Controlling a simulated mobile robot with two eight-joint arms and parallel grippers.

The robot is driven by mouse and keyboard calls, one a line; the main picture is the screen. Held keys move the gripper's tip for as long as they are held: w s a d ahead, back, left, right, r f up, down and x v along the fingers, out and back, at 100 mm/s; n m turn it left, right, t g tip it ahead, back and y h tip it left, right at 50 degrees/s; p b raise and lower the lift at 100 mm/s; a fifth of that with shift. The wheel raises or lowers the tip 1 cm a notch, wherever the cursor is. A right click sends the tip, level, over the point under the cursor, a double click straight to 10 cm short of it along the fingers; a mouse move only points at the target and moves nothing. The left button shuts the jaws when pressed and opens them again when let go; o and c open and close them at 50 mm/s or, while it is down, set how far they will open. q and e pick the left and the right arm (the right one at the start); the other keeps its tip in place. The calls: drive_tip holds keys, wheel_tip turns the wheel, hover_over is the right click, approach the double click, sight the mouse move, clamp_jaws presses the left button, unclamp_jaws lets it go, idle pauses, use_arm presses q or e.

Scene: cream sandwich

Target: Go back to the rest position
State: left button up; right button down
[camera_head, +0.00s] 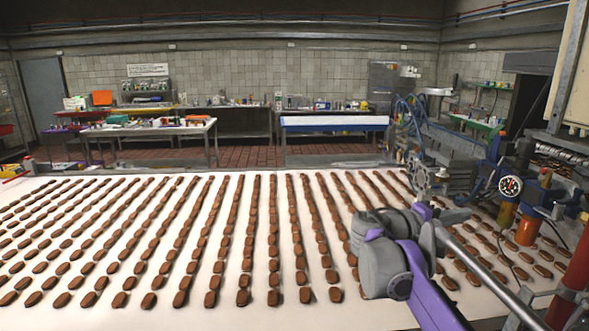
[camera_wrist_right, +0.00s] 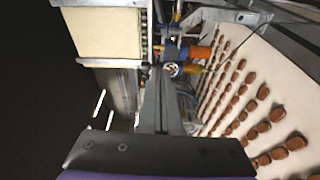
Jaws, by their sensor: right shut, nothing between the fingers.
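My right arm reaches in from the lower right of the head view, with purple and grey links over the conveyor belt. In the wrist view my right gripper (camera_wrist_right: 160,78) is shut and empty, with its fingers together in mid-picture. They point towards the machine's gauge and touch nothing I can see. In the head view the fingers are hard to tell from the machinery behind. My left gripper is out of view. Rows of brown biscuits (camera_head: 243,298) lie on the white conveyor belt (camera_head: 330,190).
The machine with a round gauge (camera_head: 510,187) and an orange cylinder (camera_head: 527,231) stands close at right, beside metal bars and a red post (camera_head: 573,285). Cluttered work tables (camera_head: 165,131) stand at the back. The air over the belt's left and middle is free.

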drive_tip(key=s+a+f+y, duration=0.1)
drive_tip(key=s+f+y, duration=0.3)
drive_tip(key=s+f, duration=0.3)
drive_tip(key=s+a+f+y, duration=0.1)
drive_tip(key=s+f+y, duration=0.25)
drive_tip(key=f, duration=0.55)
drive_tip(key=s+a+f+m+t+y, duration=0.1)
drive_tip(key=s+a+f+m+y, duration=0.2)
drive_tip(key=s+a+f+y, duration=0.6)
drive_tip(key=s+a+f, duration=0.6)
drive_tip(key=f, duration=0.3)
drive_tip(key=shift+a+f, duration=0.15)
drive_tip(key=shift+f, duration=0.05)
drive_tip(key=shift+y, duration=0.25)
idle(1.5)
